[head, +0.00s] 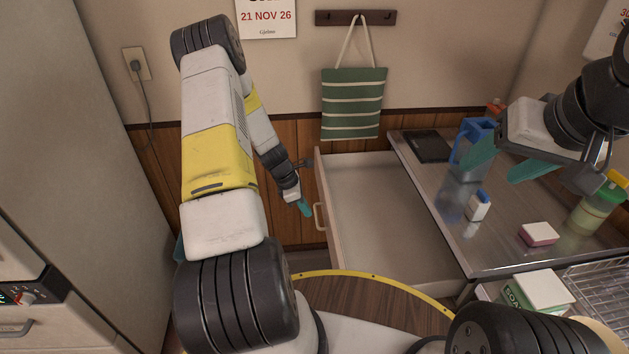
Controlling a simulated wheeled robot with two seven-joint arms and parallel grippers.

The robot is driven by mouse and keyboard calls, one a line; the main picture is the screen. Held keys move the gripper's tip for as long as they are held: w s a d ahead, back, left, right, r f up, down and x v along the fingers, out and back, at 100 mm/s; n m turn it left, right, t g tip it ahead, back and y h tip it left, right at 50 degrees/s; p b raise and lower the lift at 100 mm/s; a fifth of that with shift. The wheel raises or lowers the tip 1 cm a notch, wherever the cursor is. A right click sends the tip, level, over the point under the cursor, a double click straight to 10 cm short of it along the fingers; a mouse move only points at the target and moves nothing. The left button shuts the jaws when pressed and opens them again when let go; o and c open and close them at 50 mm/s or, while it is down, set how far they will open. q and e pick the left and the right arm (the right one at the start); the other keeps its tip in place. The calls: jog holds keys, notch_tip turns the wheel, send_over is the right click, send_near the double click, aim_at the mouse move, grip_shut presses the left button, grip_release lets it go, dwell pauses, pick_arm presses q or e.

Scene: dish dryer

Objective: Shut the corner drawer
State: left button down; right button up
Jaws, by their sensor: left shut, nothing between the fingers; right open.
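The corner drawer (375,210) is pulled out to the left from under the steel counter and looks empty. Its front panel (322,190) is on the left end and has a handle (318,216) on its outer face. My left gripper (305,208) is shut and empty, just left of the front panel, close to the handle; I cannot tell whether it touches. My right gripper (497,165) is open and empty above the counter, well to the right of the drawer.
The steel counter (460,235) holds a dark flat tray (427,146), a blue holder (470,145), a small white-and-blue block (479,206), a pink-and-white sponge (539,234) and a green bottle (598,205). A soap box (538,293) and a wire rack (598,280) stand at the lower right.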

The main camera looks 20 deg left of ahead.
pick_arm(q)
jog(key=d, duration=0.1)
jog(key=w+d+f, duration=0.1)
jog(key=d, duration=0.1)
jog(key=shift+w+d+f, duration=0.25)
jog(key=shift+d, duration=0.1)
jog(key=shift+w+d, duration=0.15)
jog(key=shift+d, duration=0.1)
